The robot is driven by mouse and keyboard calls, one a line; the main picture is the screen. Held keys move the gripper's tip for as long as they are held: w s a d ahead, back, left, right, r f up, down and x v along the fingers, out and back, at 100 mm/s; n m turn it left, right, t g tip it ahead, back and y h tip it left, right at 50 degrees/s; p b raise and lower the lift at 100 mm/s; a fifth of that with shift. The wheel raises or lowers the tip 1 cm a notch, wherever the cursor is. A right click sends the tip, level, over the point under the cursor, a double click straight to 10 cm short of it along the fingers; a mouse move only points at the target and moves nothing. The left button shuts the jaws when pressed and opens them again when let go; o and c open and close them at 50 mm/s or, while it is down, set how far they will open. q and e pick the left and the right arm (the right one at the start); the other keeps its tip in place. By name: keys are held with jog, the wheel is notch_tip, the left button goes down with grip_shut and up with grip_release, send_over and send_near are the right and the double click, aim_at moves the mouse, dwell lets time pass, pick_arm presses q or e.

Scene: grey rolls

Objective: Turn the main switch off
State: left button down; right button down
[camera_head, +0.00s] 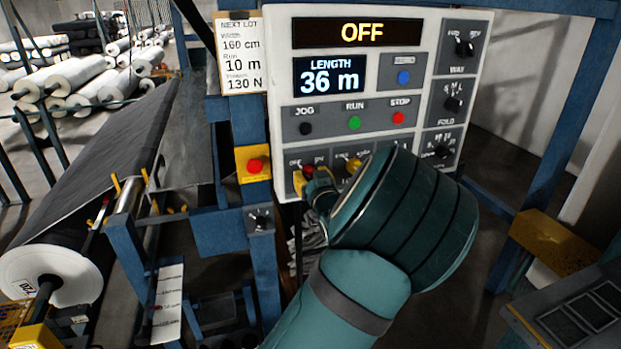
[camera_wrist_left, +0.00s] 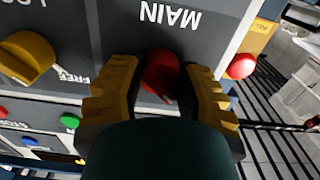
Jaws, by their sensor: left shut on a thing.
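The main switch is a red knob (camera_wrist_left: 160,76) under the word MAIN, which appears upside down in the left wrist view. In the head view the red knob (camera_head: 308,170) shows at the lower left of the white control panel (camera_head: 280,62). My left gripper (camera_wrist_left: 157,92) has its yellow-padded fingers on both sides of the knob and is shut on it. In the head view the left gripper (camera_head: 311,182) is partly hidden by my wrist. The panel's upper display (camera_head: 361,33) reads OFF. My right gripper is not in view.
A yellow knob (camera_wrist_left: 27,58) sits beside the main switch. A red button (camera_head: 254,165) on a yellow box is left of the panel. JOG, RUN (camera_head: 354,123) and STOP (camera_head: 398,118) buttons are above.

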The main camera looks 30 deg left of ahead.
pick_arm(q)
jog(key=shift+r, duration=0.15)
jog(key=c, duration=0.5)
grip_release()
jog(key=shift+a, duration=0.1)
jog(key=v, duration=1.2)
